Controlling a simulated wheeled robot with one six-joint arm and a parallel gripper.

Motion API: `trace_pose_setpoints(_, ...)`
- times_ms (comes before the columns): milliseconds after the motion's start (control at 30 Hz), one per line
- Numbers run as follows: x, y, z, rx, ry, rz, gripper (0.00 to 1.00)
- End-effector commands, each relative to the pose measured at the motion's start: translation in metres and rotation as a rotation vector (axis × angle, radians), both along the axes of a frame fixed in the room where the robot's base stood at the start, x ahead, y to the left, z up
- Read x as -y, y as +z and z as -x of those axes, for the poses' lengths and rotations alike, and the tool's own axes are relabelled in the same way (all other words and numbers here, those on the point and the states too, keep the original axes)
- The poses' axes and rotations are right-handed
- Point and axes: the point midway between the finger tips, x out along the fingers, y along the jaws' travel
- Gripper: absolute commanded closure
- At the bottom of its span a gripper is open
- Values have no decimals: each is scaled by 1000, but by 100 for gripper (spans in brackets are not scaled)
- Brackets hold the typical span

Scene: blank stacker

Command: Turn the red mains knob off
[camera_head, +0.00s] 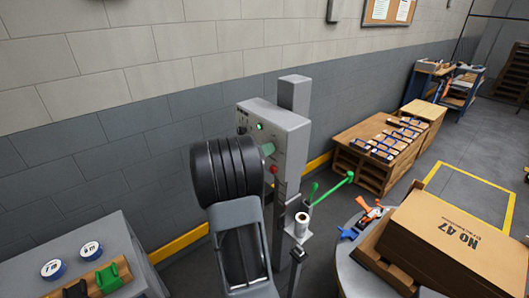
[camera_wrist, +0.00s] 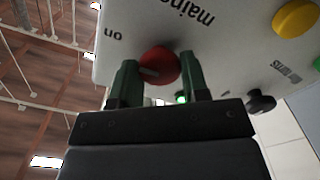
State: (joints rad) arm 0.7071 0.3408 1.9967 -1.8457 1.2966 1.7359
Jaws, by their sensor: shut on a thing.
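The red mains knob (camera_wrist: 160,60) is on the pale machine panel (camera_wrist: 225,60) in the wrist view, below the "mains" lettering, which appears upside down. A pale mark shows on the knob's lower left edge, and the "on" lettering is up and left of it. My gripper (camera_wrist: 157,74) has its two green fingers on either side of the knob, shut on it. In the head view, the grey machine (camera_head: 287,135) stands by the wall. My arm covers part of its front there, and I cannot make out the mains knob for certain.
A green lamp (camera_wrist: 182,98) glows near the knob, with a black knob (camera_wrist: 261,101) and a yellow button (camera_wrist: 296,18) to the right. Green-handled levers (camera_head: 331,190) project from the machine's right. A carton (camera_head: 445,240) lies on the round table at right; a grey cabinet (camera_head: 70,250) stands left.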

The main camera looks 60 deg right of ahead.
Motion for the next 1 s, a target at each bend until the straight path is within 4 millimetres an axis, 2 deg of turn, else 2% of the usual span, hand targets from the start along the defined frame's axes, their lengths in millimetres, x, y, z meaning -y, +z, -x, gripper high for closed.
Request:
trace_pose_setpoints(267,0,-6,0,-181,0,-59,82)
trace_pose_setpoints(1000,0,-3,-1,-851,-1,-284,82)
